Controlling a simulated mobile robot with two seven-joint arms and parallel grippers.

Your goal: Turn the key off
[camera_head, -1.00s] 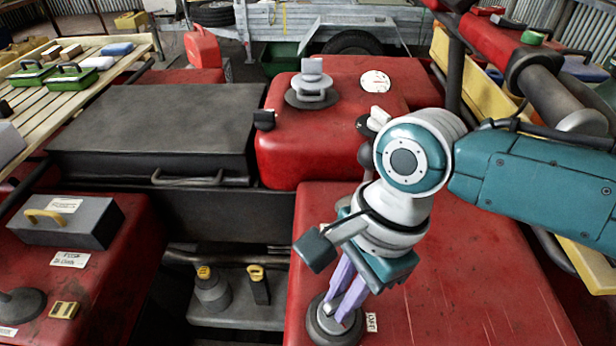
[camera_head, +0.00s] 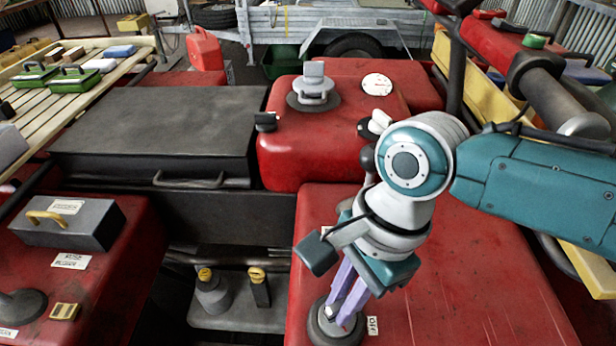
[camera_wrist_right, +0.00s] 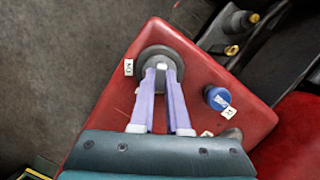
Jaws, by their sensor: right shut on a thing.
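The key (camera_wrist_right: 162,66) shows as a small pale piece between the fingertips in the right wrist view. It sits in a round dark-grey switch base (camera_wrist_right: 148,54) on a red panel. In the head view the same base (camera_head: 325,332) is at the bottom middle, with a small white label (camera_head: 373,326) beside it. My right gripper (camera_head: 339,312) reaches down over the base with its two lilac fingers shut on the key. The fingers hide most of the key, so its exact angle is hard to tell. My left gripper is not in view.
A blue round knob (camera_wrist_right: 217,97) with a white label is on the same red panel. A black box (camera_head: 155,125), a grey toolbox (camera_head: 85,228) and a red tank (camera_head: 300,150) stand around. The red surface right of the switch is clear.

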